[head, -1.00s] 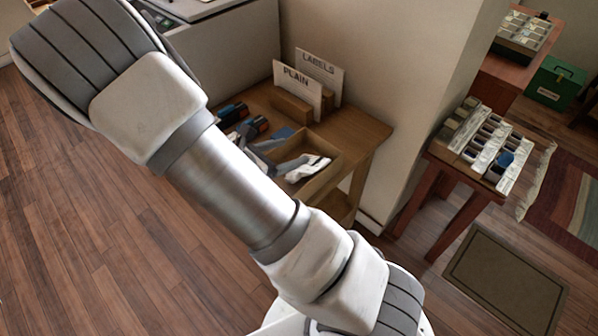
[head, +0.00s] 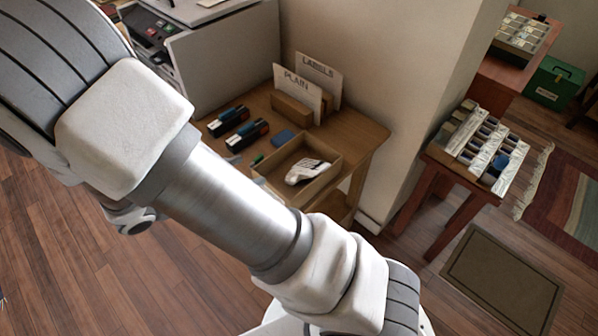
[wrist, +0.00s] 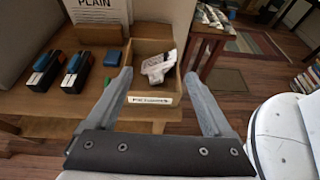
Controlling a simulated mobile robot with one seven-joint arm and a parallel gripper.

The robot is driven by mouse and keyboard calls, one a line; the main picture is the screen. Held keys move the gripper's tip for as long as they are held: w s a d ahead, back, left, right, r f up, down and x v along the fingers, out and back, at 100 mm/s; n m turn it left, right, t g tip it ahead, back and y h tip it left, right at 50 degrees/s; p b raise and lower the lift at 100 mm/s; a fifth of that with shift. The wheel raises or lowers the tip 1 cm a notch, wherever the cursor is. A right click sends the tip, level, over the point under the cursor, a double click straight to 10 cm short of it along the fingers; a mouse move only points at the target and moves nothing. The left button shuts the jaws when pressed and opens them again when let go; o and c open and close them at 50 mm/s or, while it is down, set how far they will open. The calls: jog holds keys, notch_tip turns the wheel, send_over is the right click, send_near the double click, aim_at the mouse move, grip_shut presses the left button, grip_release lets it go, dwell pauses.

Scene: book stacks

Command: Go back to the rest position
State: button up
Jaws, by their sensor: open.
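My gripper (wrist: 158,95) shows in the wrist view with its two grey fingers wide apart and nothing between them. It is open and stands back from the front of the wooden table (head: 360,137). In the head view my arm crosses the picture and the fingers are hidden. A shallow wooden tray (wrist: 150,98) with a paper label on its front lies beyond the fingertips. A white object (wrist: 158,66) lies inside the tray, and it also shows in the head view (head: 306,171).
Two dark blue-and-black items (head: 247,134) and a blue block (head: 283,137) lie beside the tray. Signs reading PLAIN (head: 298,95) and LABELS (head: 318,72) stand behind. A red-brown table (head: 440,160) with small boxes stands right. Wooden floor (head: 90,250) is open at left.

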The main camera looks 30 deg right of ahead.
jog(key=shift+v, duration=1.75)
jog(key=s+d+r+m+y+p, duration=0.2)
jog(key=s+r+m+y, duration=0.2)
jog(key=r+m, duration=0.3)
jog(key=s+d+r+m+t+y+p, duration=0.1)
jog(key=s+d+r+m+y+p, duration=0.2)
jog(key=r+m, duration=0.4)
jog(key=s+d+r+m+y+p, duration=0.3)
jog(key=s+r+m+y, duration=0.2)
jog(key=r, duration=0.7)
jog(key=shift+r+m+y, duration=0.35)
jog(key=shift+m+y, duration=0.05)
jog(key=shift+m, duration=0.9)
jog(key=shift+d, duration=0.1)
